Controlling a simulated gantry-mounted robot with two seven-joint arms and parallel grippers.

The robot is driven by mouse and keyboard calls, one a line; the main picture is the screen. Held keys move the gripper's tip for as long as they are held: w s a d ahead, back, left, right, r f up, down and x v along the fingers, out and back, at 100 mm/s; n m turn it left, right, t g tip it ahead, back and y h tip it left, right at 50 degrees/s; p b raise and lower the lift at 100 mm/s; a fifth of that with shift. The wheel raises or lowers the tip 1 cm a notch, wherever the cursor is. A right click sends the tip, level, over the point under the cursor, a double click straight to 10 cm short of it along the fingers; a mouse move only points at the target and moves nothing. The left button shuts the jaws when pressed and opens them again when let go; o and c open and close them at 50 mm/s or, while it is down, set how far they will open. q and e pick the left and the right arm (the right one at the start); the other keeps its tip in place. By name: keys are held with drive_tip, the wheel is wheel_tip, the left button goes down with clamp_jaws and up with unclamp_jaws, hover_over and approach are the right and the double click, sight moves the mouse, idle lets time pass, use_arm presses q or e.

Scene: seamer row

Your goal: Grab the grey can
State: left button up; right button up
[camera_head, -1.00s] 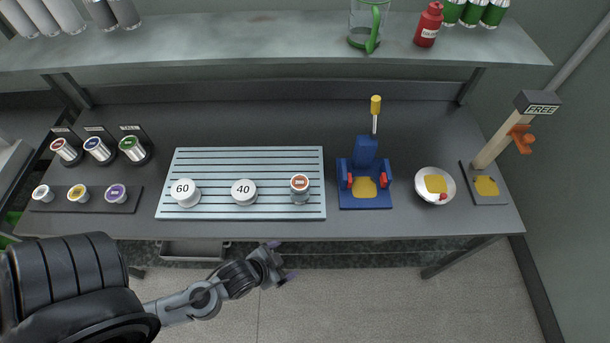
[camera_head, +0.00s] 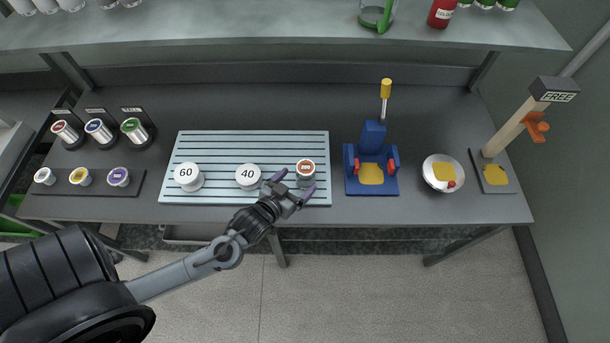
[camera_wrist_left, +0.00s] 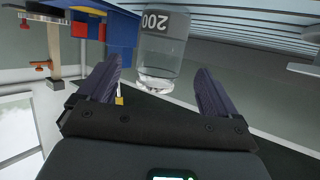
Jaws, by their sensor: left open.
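A small grey can with an orange-brown top (camera_head: 306,169) stands upright at the right end of the slatted mat (camera_head: 222,142). My left gripper (camera_head: 298,182) is open at the mat's front edge, its fingers pointing at this can from the front. In the left wrist view the can (camera_wrist_left: 162,55) looks grey and see-through with a dark "200" label. It shows ahead, between the open fingers (camera_wrist_left: 158,78), and no finger clearly touches it. My right gripper is not in view.
White round pieces marked 60 (camera_head: 188,176) and 40 (camera_head: 248,176) stand on the mat to the left. A blue stand (camera_head: 372,185) is close on the right, then a white bowl (camera_head: 430,188). Tilted cans (camera_head: 136,131) sit at the left. A shelf (camera_head: 250,45) runs above the back.

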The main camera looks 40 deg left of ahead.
use_arm(q)
drive_tip(key=shift+b+x, duration=0.45)
drive_tip(key=shift+x, duration=2.4)
drive_tip(key=shift+f, duration=0.1)
drive_tip(key=shift+c, duration=0.2)
drive_tip(key=shift+s, duration=0.1)
drive_tip(key=c, duration=1)
